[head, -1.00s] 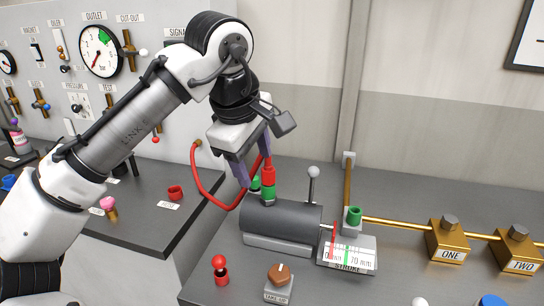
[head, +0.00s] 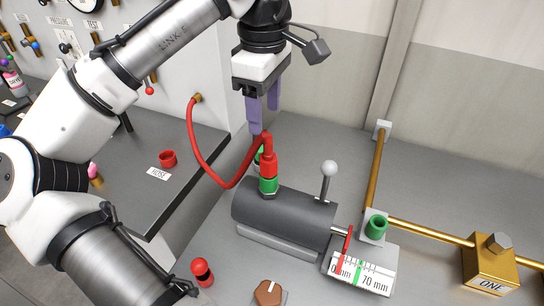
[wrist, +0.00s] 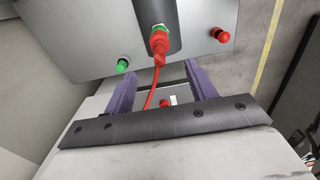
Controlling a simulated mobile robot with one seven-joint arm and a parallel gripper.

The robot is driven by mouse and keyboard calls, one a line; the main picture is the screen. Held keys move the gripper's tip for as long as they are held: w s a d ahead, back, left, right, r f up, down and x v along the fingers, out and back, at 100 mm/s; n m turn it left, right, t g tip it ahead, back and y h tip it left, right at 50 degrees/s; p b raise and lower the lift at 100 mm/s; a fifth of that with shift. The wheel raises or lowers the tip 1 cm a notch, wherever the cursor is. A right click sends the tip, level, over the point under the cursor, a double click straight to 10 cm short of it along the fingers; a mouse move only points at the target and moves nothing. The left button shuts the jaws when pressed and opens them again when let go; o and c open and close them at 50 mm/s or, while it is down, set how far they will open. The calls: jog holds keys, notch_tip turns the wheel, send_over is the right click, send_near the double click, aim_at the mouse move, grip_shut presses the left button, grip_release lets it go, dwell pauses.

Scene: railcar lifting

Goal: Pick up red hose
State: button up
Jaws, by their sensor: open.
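The red hose (head: 207,174) runs in a loop from a brass wall fitting (head: 197,98) to a red end piece (head: 269,158). That end piece stands upright on the green port (head: 268,186) on top of the grey cylinder (head: 285,216). My gripper (head: 264,119) is open and empty, its purple fingers pointing down just above and behind the end piece. In the wrist view, the red end piece (wrist: 159,43) lies beyond the fingertips, centred between the fingers of my gripper (wrist: 160,66). No contact is clear.
A ball-topped lever (head: 328,172) stands close right of the hose end. A green-topped fitting (head: 376,226) and stroke scale (head: 361,271) are further right. A red socket labelled HOSE (head: 168,159) sits on the left counter. A red knob (head: 202,271) stands in front.

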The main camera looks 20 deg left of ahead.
aim_at(265, 141)
notch_tip(265, 141, down, 7)
jog(key=shift+s+f, duration=0.1)
jog(key=f+b, duration=0.5)
jog(key=shift+d, duration=0.3)
jog(key=c, duration=1.2)
jog(key=shift+o, duration=0.2)
jog(key=shift+r, duration=0.1)
